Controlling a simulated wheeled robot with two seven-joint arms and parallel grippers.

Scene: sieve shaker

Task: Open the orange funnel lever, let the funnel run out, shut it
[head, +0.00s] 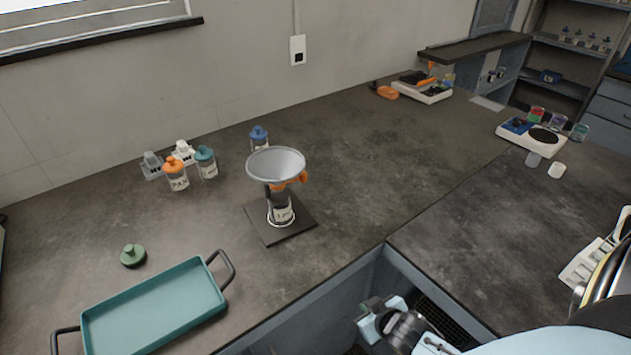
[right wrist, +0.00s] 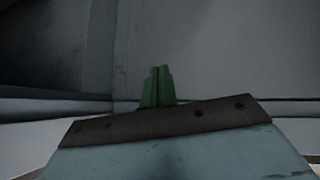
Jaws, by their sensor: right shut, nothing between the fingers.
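The funnel (head: 276,163) is a wide grey-white cone on a stand with a dark square base plate (head: 288,233), near the middle of the head view. Its orange lever (head: 303,177) sticks out at the right, just under the rim. A labelled jar (head: 283,214) stands under the funnel outlet. I cannot tell whether the lever is open or shut, or what the funnel holds. My right gripper (head: 371,311) is below the counter's front edge, well away from the lever. In the right wrist view its green fingers (right wrist: 157,87) are together and empty. My left gripper is not in view.
A teal tray (head: 153,309) with dark handles and a green knobbed lid (head: 133,255) lie at the left. A scale (head: 532,134) stands at the right. The counter right of the funnel is clear.

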